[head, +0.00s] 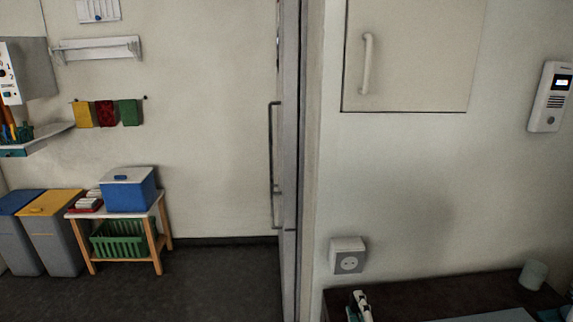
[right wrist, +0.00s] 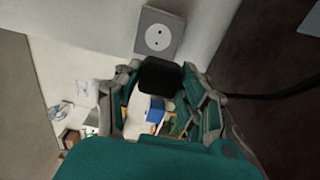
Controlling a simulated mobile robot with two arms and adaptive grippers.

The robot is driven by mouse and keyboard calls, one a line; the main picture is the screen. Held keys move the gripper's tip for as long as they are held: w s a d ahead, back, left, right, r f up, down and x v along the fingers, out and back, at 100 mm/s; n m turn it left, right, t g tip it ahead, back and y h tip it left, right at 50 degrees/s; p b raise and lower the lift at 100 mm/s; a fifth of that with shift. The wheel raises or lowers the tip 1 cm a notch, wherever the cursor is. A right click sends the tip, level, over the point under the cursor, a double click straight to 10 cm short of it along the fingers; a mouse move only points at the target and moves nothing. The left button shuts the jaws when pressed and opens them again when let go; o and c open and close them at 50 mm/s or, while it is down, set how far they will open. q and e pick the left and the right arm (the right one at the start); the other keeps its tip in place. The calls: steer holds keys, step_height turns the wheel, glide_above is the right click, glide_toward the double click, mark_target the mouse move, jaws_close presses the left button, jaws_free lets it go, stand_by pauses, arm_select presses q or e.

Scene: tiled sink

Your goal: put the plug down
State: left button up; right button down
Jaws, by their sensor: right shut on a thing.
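A black plug (right wrist: 159,76) sits between the fingertips of my right gripper (right wrist: 158,88) in the right wrist view. The gripper is shut on it. A dark cable (right wrist: 275,92) shows at the right of that view. The wall socket (right wrist: 158,34) is just beyond the plug, and its holes are uncovered. The plug looks apart from it. In the head view the socket (head: 349,263) is low on the wall, and part of my right gripper (head: 360,303) shows below it at the bottom edge. The plug cannot be made out there. My left gripper is not in view.
A dark counter (head: 430,294) runs along the wall at lower right, with a pale cup (head: 533,274) on it. A sliding door edge with a handle (head: 272,150) stands left of the socket. Beyond are bins (head: 55,240) and a small table with a blue box (head: 128,190).

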steer(key=s+r, duration=0.4)
steer(key=s, duration=0.7)
steer(key=s+r+h+p, duration=0.1)
steer(key=s+r, duration=0.2)
steer(key=s, duration=0.7)
steer(key=shift+s+r, duration=0.4)
